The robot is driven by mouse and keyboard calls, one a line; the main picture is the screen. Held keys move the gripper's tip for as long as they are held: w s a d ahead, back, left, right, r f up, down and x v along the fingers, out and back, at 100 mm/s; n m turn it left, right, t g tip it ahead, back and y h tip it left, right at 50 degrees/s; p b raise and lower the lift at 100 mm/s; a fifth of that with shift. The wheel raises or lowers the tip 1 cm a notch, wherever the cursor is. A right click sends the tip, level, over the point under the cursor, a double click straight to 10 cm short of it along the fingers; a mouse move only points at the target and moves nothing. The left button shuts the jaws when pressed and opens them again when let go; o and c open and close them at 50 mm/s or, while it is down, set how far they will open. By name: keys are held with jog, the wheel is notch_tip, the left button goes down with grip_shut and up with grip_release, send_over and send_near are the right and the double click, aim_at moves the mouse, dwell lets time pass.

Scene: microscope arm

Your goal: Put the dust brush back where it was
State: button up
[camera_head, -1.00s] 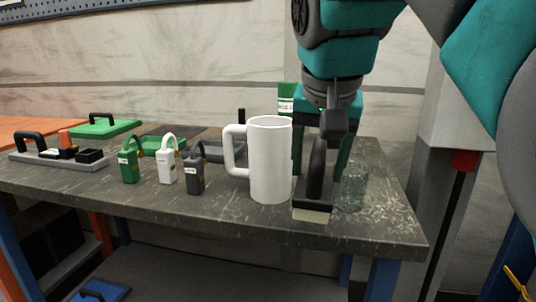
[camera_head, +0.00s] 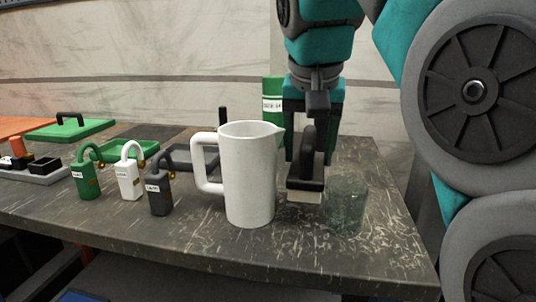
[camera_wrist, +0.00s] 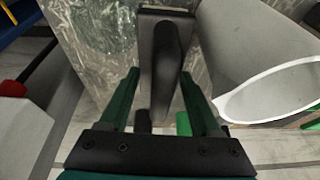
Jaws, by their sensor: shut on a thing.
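The dust brush (camera_head: 305,178) is black with an arched handle and pale bristles pointing down. It is upright, between the white pitcher and the clear glass jar. My gripper (camera_head: 312,148) is shut on its handle from above. In the wrist view the brush (camera_wrist: 160,45) lies between the two green fingers of my gripper (camera_wrist: 160,95). The bristles appear to be above the table top (camera_head: 300,245), but the exact gap is hard to tell.
The white pitcher (camera_head: 248,178) stands close left of the brush, and the glass jar (camera_head: 345,207) close right. A green labelled box (camera_head: 272,105) is behind. Green, white and grey padlocks (camera_head: 160,190) stand left. Bare table lies in front and right.

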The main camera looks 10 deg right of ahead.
jog(key=w+d, duration=0.1)
jog(key=w, duration=0.3)
jog(key=w+d+f+p, duration=0.1)
jog(key=w, duration=0.3)
jog(key=w+d+p, duration=0.1)
jog(key=w, duration=0.3)
jog(key=shift+w+d+f, duration=0.1)
jog(key=shift+w+f, duration=0.05)
jog(key=shift+w, duration=0.2)
jog(key=shift+f, duration=1.75)
jog(key=o, duration=1.4)
jog(key=shift+o, duration=0.2)
jog(key=shift+r, duration=0.1)
jog(key=v, duration=0.7)
